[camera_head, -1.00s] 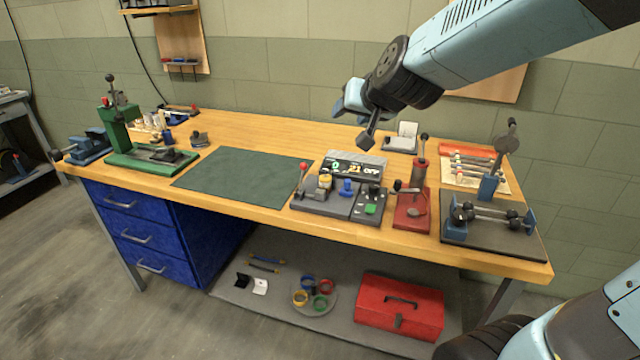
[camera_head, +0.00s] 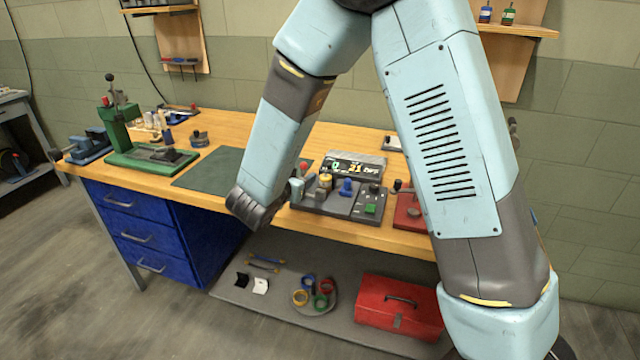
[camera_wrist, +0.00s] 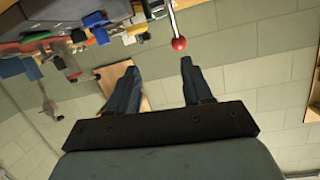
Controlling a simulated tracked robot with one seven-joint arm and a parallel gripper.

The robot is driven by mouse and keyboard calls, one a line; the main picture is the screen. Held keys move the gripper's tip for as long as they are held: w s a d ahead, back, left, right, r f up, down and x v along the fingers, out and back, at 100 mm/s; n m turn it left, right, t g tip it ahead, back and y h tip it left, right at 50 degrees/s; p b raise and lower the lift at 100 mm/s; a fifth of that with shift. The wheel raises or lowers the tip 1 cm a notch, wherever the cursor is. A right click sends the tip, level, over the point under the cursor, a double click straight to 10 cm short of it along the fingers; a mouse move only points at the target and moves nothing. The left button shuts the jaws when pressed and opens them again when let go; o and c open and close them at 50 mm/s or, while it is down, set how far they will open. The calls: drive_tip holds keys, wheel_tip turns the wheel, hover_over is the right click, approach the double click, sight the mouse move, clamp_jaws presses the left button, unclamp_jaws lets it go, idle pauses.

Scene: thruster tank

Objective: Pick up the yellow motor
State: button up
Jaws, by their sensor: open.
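A small yellow cylinder (camera_head: 325,181), which looks like the yellow motor, sits on a grey test station (camera_head: 318,199) with a display on the bench. A lever with a red ball knob (camera_wrist: 178,43) shows just beyond the fingertips, close to the right one. In the head view my forearm hangs in front of the bench, with its dark end left of the station. The fingers are hidden there.
A blue part (camera_head: 346,187) and a green button (camera_head: 370,208) are on the station. A red tool (camera_head: 408,212) stands right of it, partly behind my arm. A red toolbox (camera_head: 399,304) sits on the lower shelf.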

sight(325, 173)
drive_tip(key=shift+h, duration=0.9)
drive_tip(key=w+d+f, duration=0.4)
drive_tip(key=shift+w, duration=0.2)
drive_tip(key=x, duration=0.4)
drive_tip(key=shift+d+r, duration=0.25)
drive_tip(key=shift+w+d+f, duration=0.15)
drive_tip(key=shift+w+d, duration=0.15)
drive_tip(key=shift+w, duration=0.25)
drive_tip(key=shift+a, duration=0.1)
drive_tip(key=c, duration=0.8)
